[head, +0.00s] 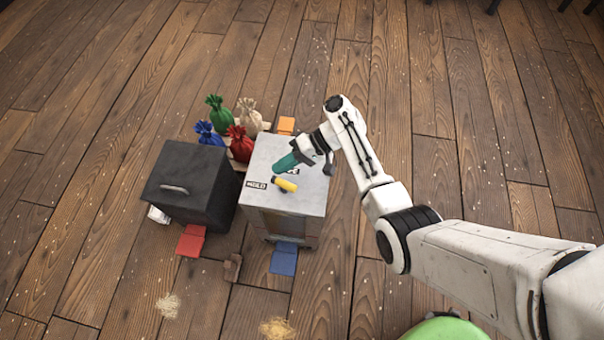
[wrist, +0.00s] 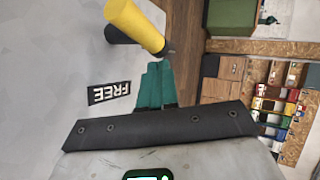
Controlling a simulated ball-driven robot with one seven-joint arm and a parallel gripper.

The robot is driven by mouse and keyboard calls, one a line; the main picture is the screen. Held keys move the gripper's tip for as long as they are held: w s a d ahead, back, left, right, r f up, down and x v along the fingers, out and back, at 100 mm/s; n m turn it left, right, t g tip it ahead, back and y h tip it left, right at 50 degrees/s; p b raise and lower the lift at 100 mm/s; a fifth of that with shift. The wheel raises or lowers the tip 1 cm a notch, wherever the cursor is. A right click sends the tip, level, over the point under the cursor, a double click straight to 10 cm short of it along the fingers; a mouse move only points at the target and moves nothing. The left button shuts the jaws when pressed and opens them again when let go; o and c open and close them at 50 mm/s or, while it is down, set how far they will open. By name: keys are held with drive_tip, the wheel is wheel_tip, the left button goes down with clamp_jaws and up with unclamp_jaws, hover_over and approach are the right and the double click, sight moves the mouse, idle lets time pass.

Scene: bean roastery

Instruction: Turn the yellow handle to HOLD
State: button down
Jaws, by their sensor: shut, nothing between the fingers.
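The yellow handle (head: 286,185) sits on top of a light grey box (head: 305,200), beside a HOLD label (head: 256,185). My gripper (head: 283,165) has teal fingers, shut and empty, just behind the handle in the head view. In the wrist view the handle (wrist: 135,24) is a yellow bar on a black post, slanting down to the right to a dark tip. A FREE label (wrist: 109,92) lies on the top surface left of my fingers (wrist: 156,75). The fingers end close to the handle's dark tip; I cannot tell whether they touch.
A dark box (head: 190,178) with a handle stands left of the grey box. Green (head: 221,115), blue (head: 210,138), red (head: 240,145) and pale (head: 250,112) sacks stand behind. Red (head: 190,241), blue (head: 285,258) and orange (head: 286,125) pieces lie around. The wooden floor is mostly clear.

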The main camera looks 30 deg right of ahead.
drive_tip(key=shift+w+a, duration=0.15)
drive_tip(key=shift+a, duration=0.2)
drive_tip(key=shift+w+a, duration=0.1)
drive_tip(key=shift+a, duration=0.15)
idle(0.3)
